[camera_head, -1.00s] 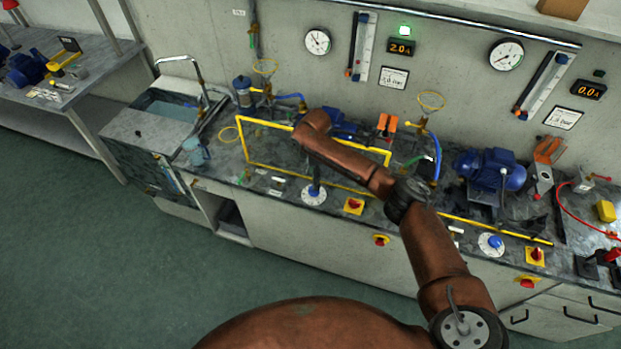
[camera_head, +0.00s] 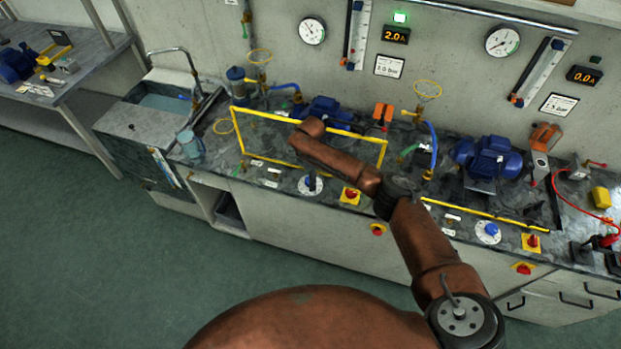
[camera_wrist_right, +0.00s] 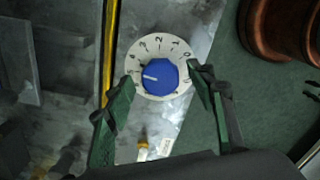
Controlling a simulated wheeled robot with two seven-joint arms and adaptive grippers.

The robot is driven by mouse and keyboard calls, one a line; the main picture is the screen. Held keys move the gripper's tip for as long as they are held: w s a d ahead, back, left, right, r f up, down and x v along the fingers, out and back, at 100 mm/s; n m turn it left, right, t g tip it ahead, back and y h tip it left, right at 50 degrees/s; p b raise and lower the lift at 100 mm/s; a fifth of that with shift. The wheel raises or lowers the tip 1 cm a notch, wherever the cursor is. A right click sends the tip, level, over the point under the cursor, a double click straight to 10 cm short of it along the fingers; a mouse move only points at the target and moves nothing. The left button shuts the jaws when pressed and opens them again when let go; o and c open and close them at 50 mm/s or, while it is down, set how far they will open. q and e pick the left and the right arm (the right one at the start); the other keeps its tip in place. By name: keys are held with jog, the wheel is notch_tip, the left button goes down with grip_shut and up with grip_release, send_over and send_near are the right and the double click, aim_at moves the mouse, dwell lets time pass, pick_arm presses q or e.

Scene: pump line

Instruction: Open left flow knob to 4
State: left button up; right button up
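In the head view the left flow knob (camera_head: 311,182) is a dark blue knob on a white dial at the bench front, below the yellow frame. A second blue knob (camera_head: 491,229) on a white dial sits further right. The right wrist view looks down on a blue knob (camera_wrist_right: 162,78) on a numbered dial (camera_wrist_right: 160,43), apparently the left one. Its white pointer points left; I cannot read its number surely. My right gripper (camera_wrist_right: 163,80) is open, its green fingers on either side of the knob with gaps visible. I cannot make this gripper out in the head view. My left gripper is not in view.
Blue pumps (camera_head: 487,157), hoses and valves fill the bench behind. The sink (camera_head: 165,103) is at left. The floor in front is clear.

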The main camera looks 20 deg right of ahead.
jog(key=c, duration=1.1)
jog(key=shift+a+r+m+p, duration=0.1)
jog(key=shift+r+m+p, duration=0.05)
jog(key=shift+m+p, duration=0.7)
jog(key=shift+m, duration=0.05)
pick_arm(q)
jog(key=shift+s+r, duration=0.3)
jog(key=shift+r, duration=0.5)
pick_arm(e)
jog(key=o, duration=1.1)
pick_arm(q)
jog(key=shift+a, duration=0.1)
pick_arm(e)
jog(key=shift+o, duration=0.2)
